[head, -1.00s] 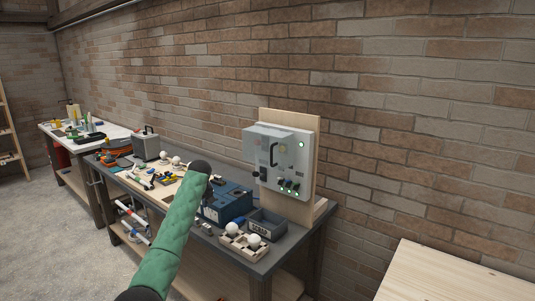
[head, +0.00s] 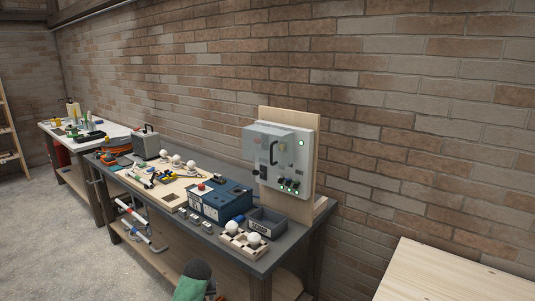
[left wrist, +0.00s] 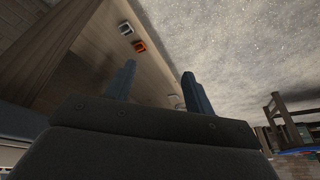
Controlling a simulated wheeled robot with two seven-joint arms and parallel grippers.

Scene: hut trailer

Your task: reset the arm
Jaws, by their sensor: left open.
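My left arm shows only as a green-sleeved part with a dark joint at the bottom of the head view, in front of the workbench. My left gripper (left wrist: 158,88) shows in the left wrist view with its two blue-grey fingers apart and nothing between them. Beyond the fingers lie a wooden board surface and the pale speckled floor. My right gripper is in neither view.
The workbench (head: 283,258) carries a blue box (head: 222,202), a grey bin (head: 266,223), a wooden bulb holder (head: 243,244) and a grey control panel (head: 283,158). A wooden surface (head: 460,275) is at lower right. Open floor (head: 60,240) lies left.

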